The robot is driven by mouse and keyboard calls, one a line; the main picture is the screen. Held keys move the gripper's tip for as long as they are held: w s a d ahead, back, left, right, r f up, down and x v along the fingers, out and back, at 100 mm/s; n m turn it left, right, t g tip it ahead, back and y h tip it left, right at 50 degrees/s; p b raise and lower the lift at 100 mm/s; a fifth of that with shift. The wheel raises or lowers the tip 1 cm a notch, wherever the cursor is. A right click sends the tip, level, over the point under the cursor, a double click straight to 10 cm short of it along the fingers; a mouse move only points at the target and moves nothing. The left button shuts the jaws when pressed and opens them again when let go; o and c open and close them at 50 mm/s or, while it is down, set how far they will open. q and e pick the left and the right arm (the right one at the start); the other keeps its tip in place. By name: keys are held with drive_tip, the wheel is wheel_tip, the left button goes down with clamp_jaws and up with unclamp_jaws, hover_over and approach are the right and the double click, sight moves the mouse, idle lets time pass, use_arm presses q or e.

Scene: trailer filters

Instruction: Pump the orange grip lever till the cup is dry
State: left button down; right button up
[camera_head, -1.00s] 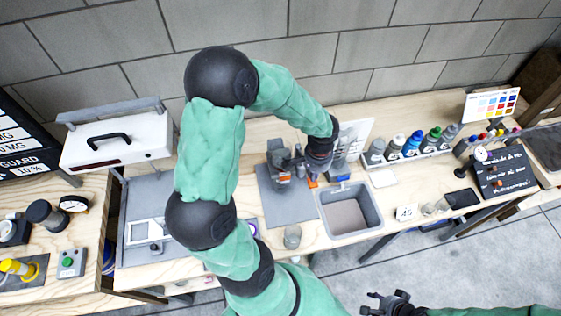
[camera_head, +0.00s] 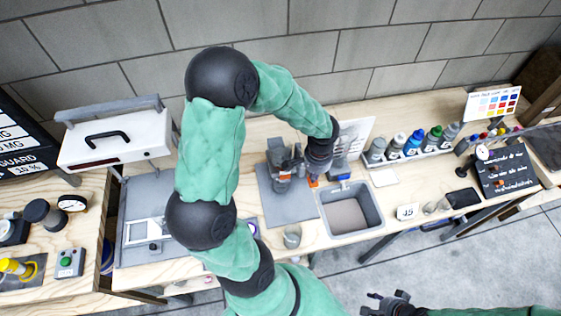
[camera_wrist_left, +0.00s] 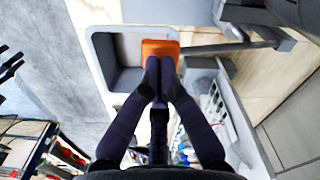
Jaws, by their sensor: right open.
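A grey pump (camera_head: 284,158) stands on a grey mat at the back of the bench. Its orange grip lever (camera_head: 314,182) reaches toward the sink and shows as an orange block in the left wrist view (camera_wrist_left: 160,47). My left gripper (camera_head: 315,173) is at the lever. In the wrist view its fingertips (camera_wrist_left: 159,70) are together and overlap the near edge of the orange grip; the grip is wider than the fingers and not visibly between them. A clear cup (camera_head: 292,236) stands at the bench's front edge; its contents cannot be made out. My right gripper (camera_head: 386,302) is open and empty over the floor.
A grey sink basin (camera_head: 350,211) is right of the pump. Several bottles (camera_head: 412,143) stand in a rack behind it. A number card (camera_head: 407,211) and small glasses (camera_head: 436,206) are at the front right. My left arm covers part of the bench.

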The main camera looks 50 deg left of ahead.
use_arm(q)
drive_tip(key=shift+f+b, duration=2.35)
drive_tip(key=shift+f, duration=0.6)
drive_tip(key=shift+r+p, duration=2.65)
drive_tip(key=shift+r, duration=0.9)
drive_tip(key=shift+f, duration=0.2)
drive_tip(key=shift+f+b, duration=3.1)
drive_tip(key=shift+f, duration=0.35)
drive_tip(key=shift+r+p, duration=2.75)
drive_tip(key=shift+r, duration=0.9)
drive_tip(key=shift+f, duration=0.1)
